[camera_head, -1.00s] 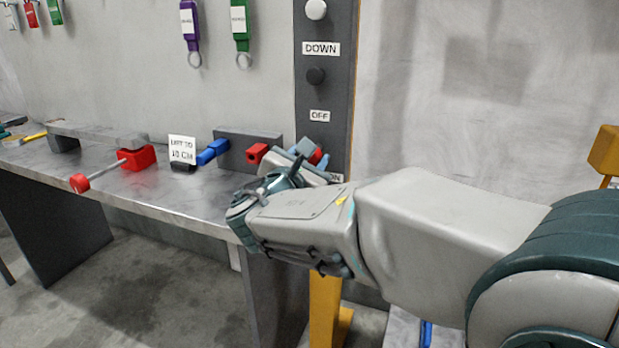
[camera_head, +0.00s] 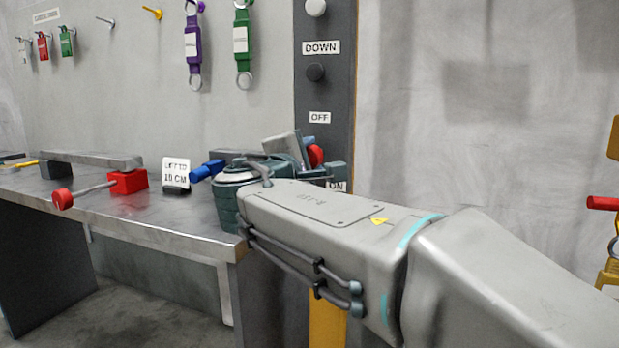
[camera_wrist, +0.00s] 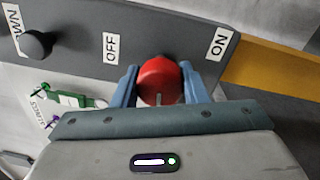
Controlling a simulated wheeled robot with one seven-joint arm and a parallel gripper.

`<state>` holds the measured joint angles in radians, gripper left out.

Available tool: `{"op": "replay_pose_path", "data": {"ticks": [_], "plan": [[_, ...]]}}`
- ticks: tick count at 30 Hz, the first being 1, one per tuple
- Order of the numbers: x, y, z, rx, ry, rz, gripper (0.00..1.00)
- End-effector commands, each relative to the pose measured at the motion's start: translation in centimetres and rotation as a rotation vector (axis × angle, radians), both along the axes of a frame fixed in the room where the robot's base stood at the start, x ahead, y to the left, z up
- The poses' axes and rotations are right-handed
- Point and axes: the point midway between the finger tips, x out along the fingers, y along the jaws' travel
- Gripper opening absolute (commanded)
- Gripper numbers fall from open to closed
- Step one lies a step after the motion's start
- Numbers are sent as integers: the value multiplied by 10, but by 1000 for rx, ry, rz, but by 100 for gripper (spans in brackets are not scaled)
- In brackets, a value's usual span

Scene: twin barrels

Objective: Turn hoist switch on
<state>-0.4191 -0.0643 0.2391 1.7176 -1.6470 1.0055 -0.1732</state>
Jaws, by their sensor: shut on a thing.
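The hoist switch is a red knob (camera_wrist: 160,79) on a dark grey control panel (camera_wrist: 75,38), between the OFF label (camera_wrist: 111,48) and the ON label (camera_wrist: 219,44). A pale line on the knob's face shows in the wrist view. My gripper (camera_wrist: 158,84) has its two blue fingers on either side of the knob and is shut on it. In the head view the red knob (camera_head: 316,154) is partly hidden behind my gripper (camera_head: 310,152). The ON label (camera_head: 337,186) is partly covered there too.
The panel also carries a dark DOWN button (camera_head: 316,73) and a white button (camera_head: 316,8). A metal workbench (camera_head: 200,215) with red and blue parts stands at the left. Purple (camera_head: 192,45) and green (camera_head: 241,40) tags hang on the wall.

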Motion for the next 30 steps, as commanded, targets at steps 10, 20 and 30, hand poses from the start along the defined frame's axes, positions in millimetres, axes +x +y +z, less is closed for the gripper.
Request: {"op": "replay_pose_path", "data": {"ticks": [10,20,30], "plan": [[0,-1,-2,124,-44,-2,17],[0,-1,0,144,-52,-2,17],[0,-1,0,143,-51,-2,61]]}}
